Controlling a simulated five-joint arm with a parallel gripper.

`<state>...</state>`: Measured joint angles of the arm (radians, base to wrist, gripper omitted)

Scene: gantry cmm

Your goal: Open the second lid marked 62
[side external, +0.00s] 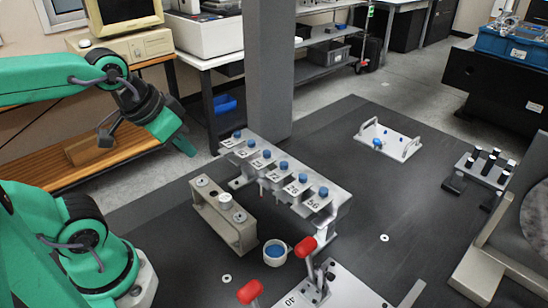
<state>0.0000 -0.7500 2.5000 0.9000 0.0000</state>
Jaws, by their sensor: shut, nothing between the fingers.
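A light metal rack (338,207) stands on the dark table and carries a row of several numbered lids, each with a blue knob. The nearest lid (318,203) seems to read 56 and the one behind it (293,188) 26. The labels farther back are too small to read surely, so I cannot tell which lids are marked 62. All the lids look closed. My gripper (186,147) is shut and empty, in the air to the left of the rack's far end and apart from it.
A beige block (233,231) with round pieces stands left of the rack. A cup with blue contents (275,252) and red-handled clamps (305,246) are in front. A grey column (270,70) rises behind the rack. A white tray (390,140) lies right, with clear table between.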

